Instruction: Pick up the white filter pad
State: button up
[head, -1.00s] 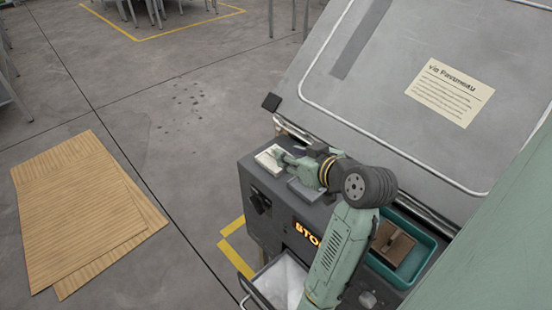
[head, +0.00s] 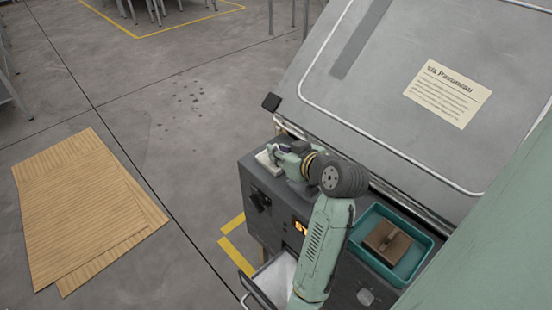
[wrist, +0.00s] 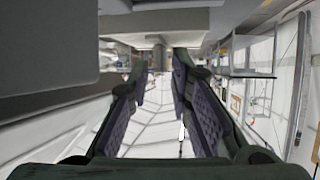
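A white, flat thing that looks like the filter pad (head: 263,160) lies at the far left end of the dark machine's top (head: 257,178) in the head view. My gripper (head: 272,153) is right at it, low over that end, and hides part of it. In the wrist view my two fingers (wrist: 160,88) stand apart with a clear gap. Nothing is seen held between them. I cannot make out the pad in the wrist view, and I cannot tell whether a finger touches it.
A teal tray (head: 365,262) with a brown block (head: 387,242) sits at the machine's right. A large grey panel (head: 400,130) with a paper note (head: 448,93) leans behind. An open drawer (head: 273,282) with white inside juts out in front. Wooden sheets (head: 80,205) lie on the floor.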

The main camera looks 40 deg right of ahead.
grip_shut()
dwell(0.4)
